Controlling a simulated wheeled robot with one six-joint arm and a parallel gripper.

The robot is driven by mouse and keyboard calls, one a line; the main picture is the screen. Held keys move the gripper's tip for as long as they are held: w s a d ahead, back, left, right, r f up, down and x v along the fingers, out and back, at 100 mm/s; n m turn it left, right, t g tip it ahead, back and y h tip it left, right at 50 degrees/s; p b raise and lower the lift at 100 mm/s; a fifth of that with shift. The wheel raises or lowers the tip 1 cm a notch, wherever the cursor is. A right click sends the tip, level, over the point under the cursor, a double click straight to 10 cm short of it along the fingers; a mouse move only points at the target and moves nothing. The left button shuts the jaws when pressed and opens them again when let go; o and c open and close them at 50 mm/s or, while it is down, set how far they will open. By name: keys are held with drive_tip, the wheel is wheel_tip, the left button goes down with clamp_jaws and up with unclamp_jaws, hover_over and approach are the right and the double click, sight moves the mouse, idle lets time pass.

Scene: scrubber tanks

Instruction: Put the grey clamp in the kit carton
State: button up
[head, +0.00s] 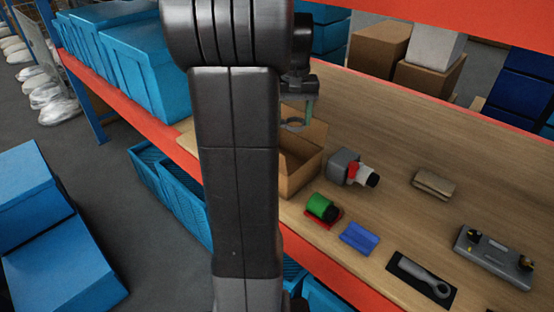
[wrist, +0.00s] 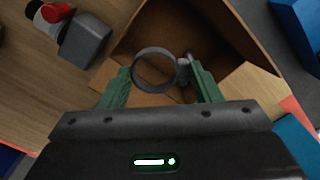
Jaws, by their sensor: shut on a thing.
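The grey clamp (wrist: 155,68) is a ring with a small bolt lug on its right side. My gripper (wrist: 162,86) has green fingers and is shut on the clamp. In the wrist view the clamp is over the open kit carton (wrist: 254,82), a brown cardboard box with its flaps out. In the head view the clamp (head: 293,125) hangs below my gripper (head: 308,112), above the carton (head: 302,182). My arm hides the carton's left part there. I cannot tell the exact height of the clamp over the carton.
A grey block with a red and white fitting (head: 345,168) stands right of the carton. Blue bins (head: 140,60) stand at left.

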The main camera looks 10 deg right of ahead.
wheel_tip(320, 180, down, 17)
drive_tip(key=b, duration=0.3)
drive_tip(key=shift+s, duration=0.15)
idle(0.3)
drive_tip(key=shift+f, duration=0.2)
drive_tip(key=o, duration=0.9)
drive_tip(key=shift+o, duration=0.2)
drive_tip(key=shift+r, duration=0.1)
wheel_tip(320, 180, up, 12)
drive_tip(key=shift+r, duration=0.15)
